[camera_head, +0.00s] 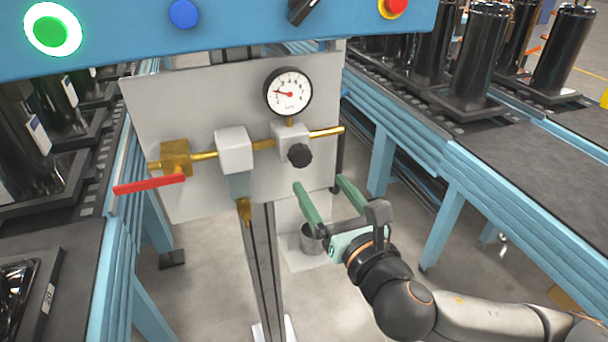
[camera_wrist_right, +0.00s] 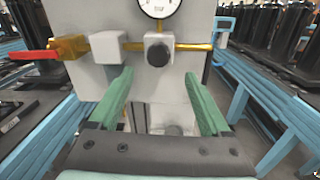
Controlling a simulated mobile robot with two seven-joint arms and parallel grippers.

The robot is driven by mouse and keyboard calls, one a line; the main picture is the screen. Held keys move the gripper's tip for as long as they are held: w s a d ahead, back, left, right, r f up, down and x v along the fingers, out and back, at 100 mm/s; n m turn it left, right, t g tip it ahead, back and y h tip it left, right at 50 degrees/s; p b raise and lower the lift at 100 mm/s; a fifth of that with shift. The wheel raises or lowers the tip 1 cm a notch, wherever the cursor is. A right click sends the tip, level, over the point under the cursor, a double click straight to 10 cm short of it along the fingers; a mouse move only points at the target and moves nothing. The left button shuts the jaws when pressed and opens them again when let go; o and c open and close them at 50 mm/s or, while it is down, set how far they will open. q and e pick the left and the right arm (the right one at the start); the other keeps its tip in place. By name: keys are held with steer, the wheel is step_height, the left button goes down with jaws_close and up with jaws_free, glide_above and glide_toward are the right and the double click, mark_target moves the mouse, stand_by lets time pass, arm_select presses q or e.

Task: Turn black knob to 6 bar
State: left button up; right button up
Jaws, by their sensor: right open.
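The black knob (camera_head: 299,155) sits on the front of a pale regulator block (camera_head: 289,135) on the grey panel. The round gauge (camera_head: 288,92) stands above it, its red-centred needle pointing to the left side of the dial. My right gripper (camera_head: 318,185) is open and empty, below and slightly right of the knob, apart from it. In the right wrist view, the knob (camera_wrist_right: 158,55) is beyond the two green fingers (camera_wrist_right: 158,80), above and between their tips. My left gripper is not in view.
A brass pipe (camera_head: 262,144) runs across the panel (camera_head: 200,90), with a red lever (camera_head: 149,184) at left and a white filter block (camera_head: 234,150). A blue control box (camera_head: 230,30) hangs above. Conveyors with black cylinders flank both sides. The floor below the panel is mostly open.

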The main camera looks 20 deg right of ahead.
mark_target(303, 161)
steer(key=w, duration=0.4)
steer(key=w+b, duration=0.1)
steer(key=w, duration=0.2)
steer(key=shift+a, duration=0.35)
steer(key=shift+w, duration=0.75)
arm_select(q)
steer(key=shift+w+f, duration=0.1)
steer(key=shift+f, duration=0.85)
arm_select(e)
jaws_close()
